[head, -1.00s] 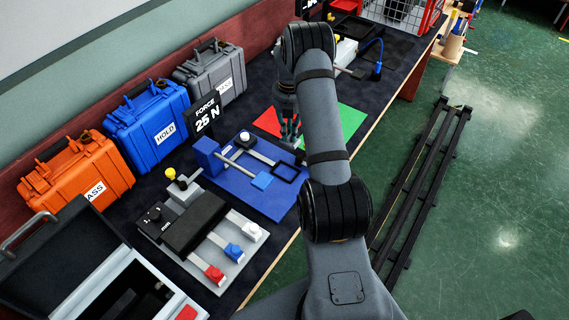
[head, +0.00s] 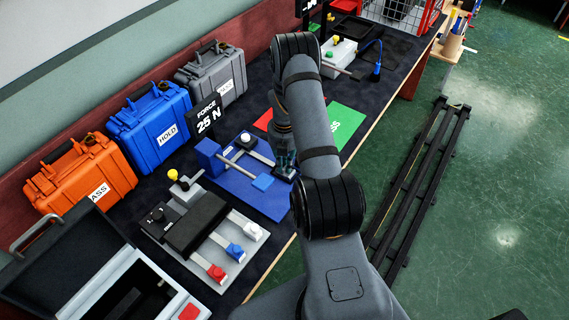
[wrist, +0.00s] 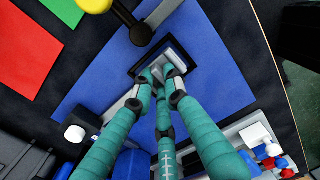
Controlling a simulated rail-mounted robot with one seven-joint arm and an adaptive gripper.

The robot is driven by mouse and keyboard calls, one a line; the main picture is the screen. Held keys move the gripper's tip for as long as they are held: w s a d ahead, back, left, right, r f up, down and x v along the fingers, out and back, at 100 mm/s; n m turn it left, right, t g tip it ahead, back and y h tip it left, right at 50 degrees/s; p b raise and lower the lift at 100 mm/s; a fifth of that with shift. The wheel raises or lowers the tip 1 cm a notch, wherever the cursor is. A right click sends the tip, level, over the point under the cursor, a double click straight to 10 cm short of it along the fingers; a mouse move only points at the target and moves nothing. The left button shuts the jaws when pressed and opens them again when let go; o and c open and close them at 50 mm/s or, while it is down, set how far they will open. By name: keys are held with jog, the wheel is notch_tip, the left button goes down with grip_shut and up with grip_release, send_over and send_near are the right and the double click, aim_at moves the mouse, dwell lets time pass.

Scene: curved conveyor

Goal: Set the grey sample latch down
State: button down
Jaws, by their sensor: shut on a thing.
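My gripper (wrist: 162,82), with teal fingers, is shut on the grey sample latch (wrist: 178,57). The latch is a small light grey piece, partly hidden by the fingertips in the wrist view. It is over or within a square black frame (wrist: 136,70) on the blue mat (wrist: 215,78). I cannot tell whether it touches the mat. In the head view my gripper (head: 284,168) is low over the right part of the blue mat (head: 265,205), and the latch is hidden there.
Red (wrist: 28,50) and green (wrist: 66,10) pads lie beyond the mat. A black post (wrist: 141,35) stands close to the frame in the wrist view. A blue slider fixture (head: 208,155) is left of my gripper, and a panel with coloured knobs (head: 235,252) is nearer.

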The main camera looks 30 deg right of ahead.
jog(key=shift+f, duration=0.2)
jog(key=c, duration=1.7)
grip_release()
jog(key=shift+c, duration=0.2)
notch_tip(320, 180, up, 12)
jog(key=b, duration=0.2)
jog(key=shift+r, duration=0.2)
